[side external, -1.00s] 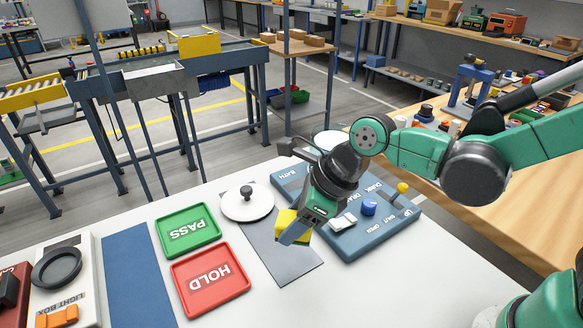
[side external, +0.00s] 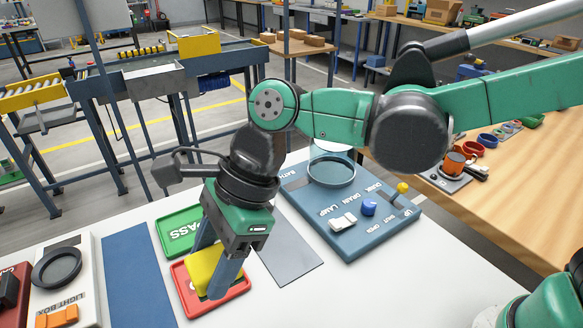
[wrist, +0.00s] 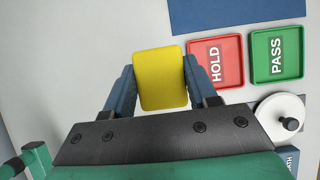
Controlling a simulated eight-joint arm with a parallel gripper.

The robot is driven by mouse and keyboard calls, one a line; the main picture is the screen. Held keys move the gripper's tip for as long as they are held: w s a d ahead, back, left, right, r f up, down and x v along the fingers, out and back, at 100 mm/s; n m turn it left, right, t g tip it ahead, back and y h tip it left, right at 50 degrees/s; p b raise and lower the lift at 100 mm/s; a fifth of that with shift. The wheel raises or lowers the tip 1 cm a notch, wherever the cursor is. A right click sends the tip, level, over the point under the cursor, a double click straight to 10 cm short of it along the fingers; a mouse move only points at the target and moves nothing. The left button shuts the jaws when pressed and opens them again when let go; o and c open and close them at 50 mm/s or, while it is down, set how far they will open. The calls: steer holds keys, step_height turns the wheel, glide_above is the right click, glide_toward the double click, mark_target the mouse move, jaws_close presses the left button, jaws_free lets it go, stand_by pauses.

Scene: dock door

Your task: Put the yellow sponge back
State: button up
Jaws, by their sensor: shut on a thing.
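The yellow sponge (side external: 207,268) is a soft block held upright between the two blue fingers of my gripper (side external: 212,272). In the wrist view the sponge (wrist: 161,78) fills the gap between the fingers, and my gripper (wrist: 160,85) is shut on it. In the side view the sponge covers part of the red HOLD tray (side external: 240,287). In the wrist view it is left of the red HOLD tray (wrist: 232,76), over white table. It appears to be held above the table.
The green PASS tray (wrist: 277,75) sits beside the HOLD tray. A white round lid with a dark knob (wrist: 290,123) is near it. A blue mat (side external: 136,275), light box (side external: 72,300), grey mat (side external: 288,258) and blue control panel (side external: 365,235) share the white table.

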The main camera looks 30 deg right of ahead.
mark_target(232, 319)
step_height(232, 319, down, 13)
steer(key=shift+f, duration=0.1)
stand_by(0.4)
steer(key=shift+f, duration=0.15)
steer(key=o, duration=0.8)
steer(key=shift+o, duration=0.2)
steer(key=v, duration=1.2)
steer(key=d+r+n+t+h, duration=0.3)
steer(key=d+n+t+h, duration=0.3)
steer(key=d+n, duration=1.2)
steer(key=shift+d+t, duration=0.6)
steer(key=shift+d, duration=0.95)
